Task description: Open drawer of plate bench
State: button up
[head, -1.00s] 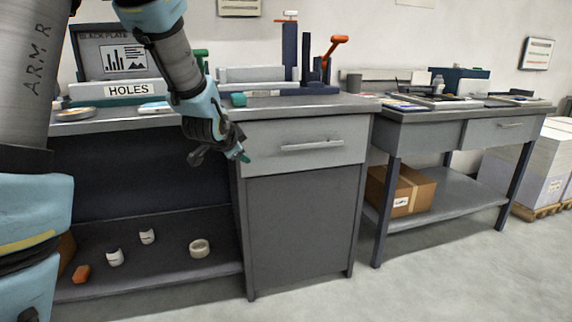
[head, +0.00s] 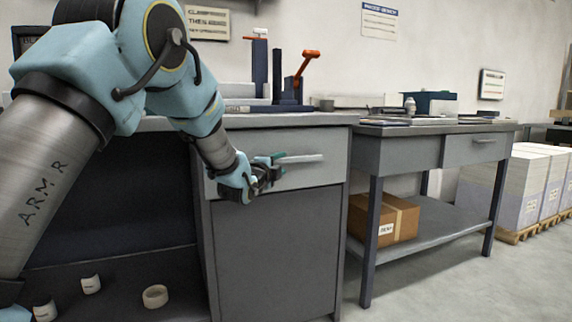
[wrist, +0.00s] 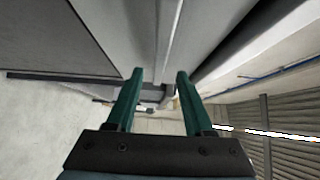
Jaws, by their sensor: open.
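The plate bench (head: 270,119) stands ahead, with a grey drawer (head: 318,173) above a dark cupboard front. The drawer is shut and has a pale horizontal bar handle (head: 303,158). My gripper (head: 276,166) is in front of the drawer at the handle's left end in the head view. In the wrist view its two green fingers (wrist: 157,90) are apart, and the handle bar (wrist: 171,42) runs away beyond and between them. I cannot tell whether a finger touches the handle.
A second bench (head: 430,129) with its own drawer stands to the right, a cardboard box (head: 385,220) on its lower shelf. Paper stacks (head: 520,185) on a pallet are farther right. The floor in front is clear. Small items lie on the lower left shelf.

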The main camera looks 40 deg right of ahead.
aim_at(287, 161)
jog(key=x, duration=0.6)
jog(key=shift+d, duration=0.25)
jog(key=shift+c, duration=0.3)
grip_shut()
dwell(0.9)
